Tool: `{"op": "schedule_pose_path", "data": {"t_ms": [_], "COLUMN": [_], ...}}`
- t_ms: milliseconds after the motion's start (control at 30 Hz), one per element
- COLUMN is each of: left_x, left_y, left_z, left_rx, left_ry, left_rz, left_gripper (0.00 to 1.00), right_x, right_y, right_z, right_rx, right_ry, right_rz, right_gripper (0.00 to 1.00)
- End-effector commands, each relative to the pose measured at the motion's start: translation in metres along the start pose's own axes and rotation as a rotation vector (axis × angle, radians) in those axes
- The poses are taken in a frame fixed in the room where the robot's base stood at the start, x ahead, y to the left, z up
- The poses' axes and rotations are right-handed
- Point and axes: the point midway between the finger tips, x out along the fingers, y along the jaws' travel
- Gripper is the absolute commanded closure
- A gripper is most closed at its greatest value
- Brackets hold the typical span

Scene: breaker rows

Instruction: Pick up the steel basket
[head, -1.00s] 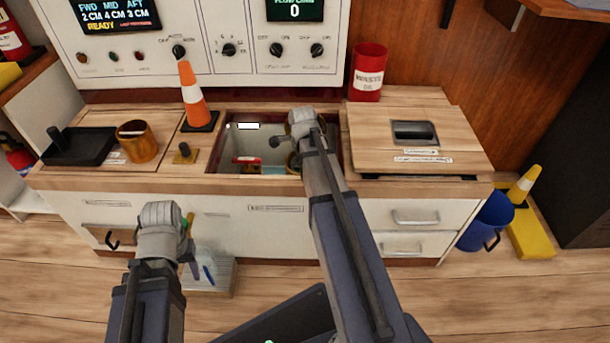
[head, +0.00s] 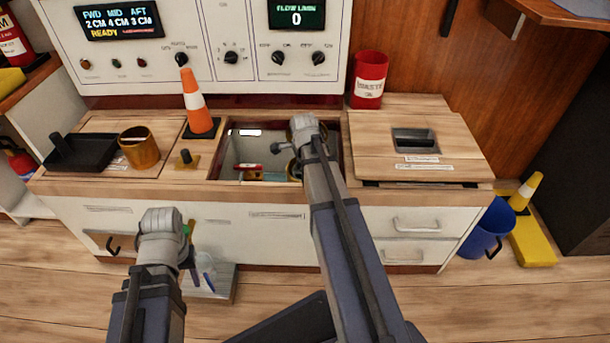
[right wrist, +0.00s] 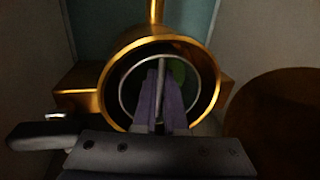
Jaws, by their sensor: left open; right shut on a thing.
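In the right wrist view a thin steel ring with a bar across it, which looks like the top of the steel basket (right wrist: 124,92), sits inside a round brass housing (right wrist: 213,95). My right gripper (right wrist: 162,75) is shut on the bar, its purple fingers reaching into the ring. The basket's lower part is hidden. In the head view my right forearm and wrist cover most of the spot, over the open hatch (head: 213,165) in the counter. My left gripper (head: 190,262) is open and empty in front of the cabinet, low at the left.
An orange cone (head: 197,105) stands left of the hatch, with a brass cup (head: 139,150) and a black tray (head: 82,152) beyond. A wooden lid (head: 380,155) lies right of the hatch, a red can (head: 369,80) behind it. A blue bucket (head: 485,230) stands on the floor at right.

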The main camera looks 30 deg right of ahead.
Motion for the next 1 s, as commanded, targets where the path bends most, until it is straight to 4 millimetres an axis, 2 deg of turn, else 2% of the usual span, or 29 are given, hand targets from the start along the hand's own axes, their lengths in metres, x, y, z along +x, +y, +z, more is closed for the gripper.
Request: {"op": "schedule_pose_path", "data": {"t_ms": [267, 467, 1000], "left_x": [-0.016, -0.036, -0.118], "left_y": [-0.002, -0.004, -0.012], "left_z": [0.001, 0.002, 0.007], "left_rx": [0.000, 0.000, 0.005], "left_ry": [0.000, -0.001, -0.005], "left_rz": [0.000, 0.000, 0.000], "left_gripper": [0.50, 0.50, 0.50], "right_x": [-0.016, -0.036, -0.117], "right_y": [-0.003, -0.007, -0.023], "right_z": [0.000, 0.000, 0.000], "right_rx": [0.000, 0.000, 0.000], "right_ry": [0.000, 0.000, 0.000], "right_rz": [0.000, 0.000, 0.000], "right_gripper": [1.00, 1.00, 1.00]}}
